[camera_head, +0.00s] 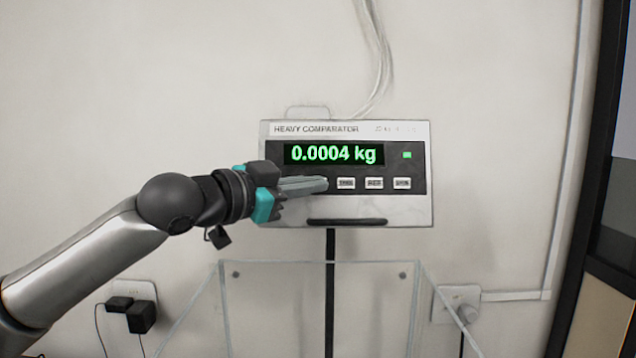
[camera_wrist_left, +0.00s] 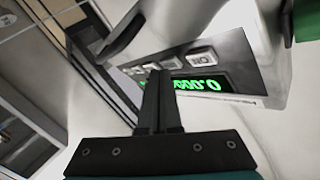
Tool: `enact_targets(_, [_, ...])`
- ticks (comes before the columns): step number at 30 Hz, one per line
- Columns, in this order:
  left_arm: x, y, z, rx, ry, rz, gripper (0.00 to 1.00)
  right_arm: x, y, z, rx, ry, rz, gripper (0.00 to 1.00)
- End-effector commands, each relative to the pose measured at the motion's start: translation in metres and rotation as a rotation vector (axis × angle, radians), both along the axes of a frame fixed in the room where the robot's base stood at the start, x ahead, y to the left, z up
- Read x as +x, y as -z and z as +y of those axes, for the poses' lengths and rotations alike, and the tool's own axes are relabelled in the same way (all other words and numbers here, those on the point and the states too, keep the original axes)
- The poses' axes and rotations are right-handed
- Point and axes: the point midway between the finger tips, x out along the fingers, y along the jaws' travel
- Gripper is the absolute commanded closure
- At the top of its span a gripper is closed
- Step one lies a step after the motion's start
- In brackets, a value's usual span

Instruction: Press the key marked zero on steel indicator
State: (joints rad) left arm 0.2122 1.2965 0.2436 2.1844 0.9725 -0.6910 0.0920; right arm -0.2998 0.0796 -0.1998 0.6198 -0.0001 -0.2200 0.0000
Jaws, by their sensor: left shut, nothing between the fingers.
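The steel indicator (camera_head: 345,208) stands on a dark post and reads 0.0004 kg in green. Three keys show in a row under its display, including a middle key (camera_head: 374,183); their labels are too small to read surely. My left gripper (camera_head: 326,184) is shut and empty, its fingertips in front of the row's left end, hiding what lies there. In the left wrist view the indicator (camera_wrist_left: 262,60) appears upside down. Its end key (camera_wrist_left: 201,57) shows just right of my shut fingertips (camera_wrist_left: 160,73). I cannot tell whether they touch the panel. My right gripper is not in view.
A clear-walled box (camera_head: 375,300) stands below the indicator. Cables (camera_head: 375,60) hang on the wall above it. Wall sockets (camera_head: 458,302) are low on both sides, and a dark frame (camera_head: 590,180) stands at the right.

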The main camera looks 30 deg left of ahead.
Motion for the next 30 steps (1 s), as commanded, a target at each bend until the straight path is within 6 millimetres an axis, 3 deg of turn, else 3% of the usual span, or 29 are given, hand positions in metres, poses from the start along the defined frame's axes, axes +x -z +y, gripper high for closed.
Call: enact_targets(30, [0.0062, 0.0026, 0.0040, -0.001, 0.000, 0.001, 1.00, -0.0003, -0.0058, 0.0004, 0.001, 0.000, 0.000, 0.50])
